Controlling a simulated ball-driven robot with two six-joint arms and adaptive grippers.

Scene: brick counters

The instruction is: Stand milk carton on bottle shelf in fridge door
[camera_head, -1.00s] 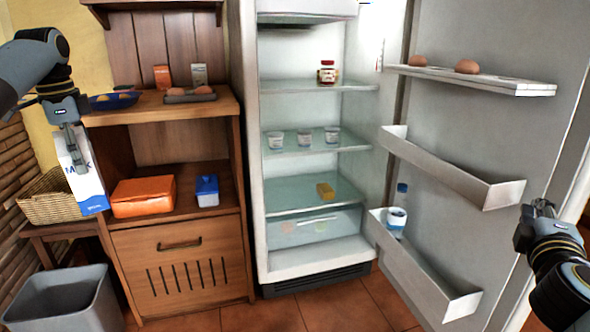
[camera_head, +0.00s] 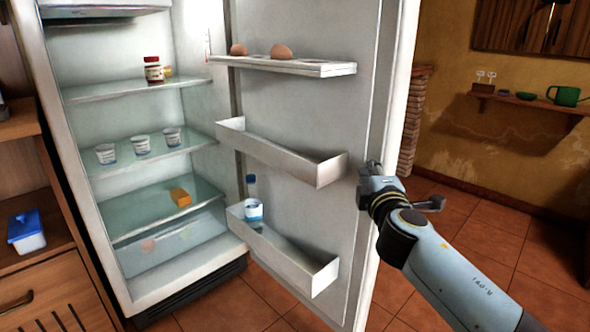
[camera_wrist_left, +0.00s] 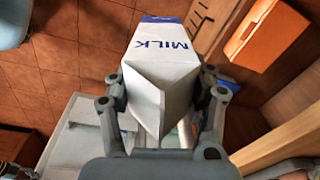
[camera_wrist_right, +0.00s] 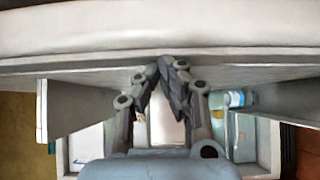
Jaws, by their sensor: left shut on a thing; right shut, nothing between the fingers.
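A white milk carton with blue lettering (camera_wrist_left: 163,60) is held in my left gripper (camera_wrist_left: 163,95), which is shut on it near its gabled top. The left gripper and carton are outside the head view. The fridge door (camera_head: 300,110) stands open. Its lowest shelf, the bottle shelf (camera_head: 285,262), holds a bottle (camera_head: 252,203) at its left end; the rest of it looks empty. My right gripper (camera_head: 372,168) is shut and empty, by the door's outer edge. In the right wrist view its fingertips (camera_wrist_right: 170,65) meet close to the door edge.
The middle door shelf (camera_head: 280,155) is empty, and the top one (camera_head: 290,66) holds eggs. The fridge's inner shelves (camera_head: 150,150) hold a jar, several cups and a yellow block. A wooden cabinet (camera_head: 40,285) stands at the left. Open tiled floor lies at the right.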

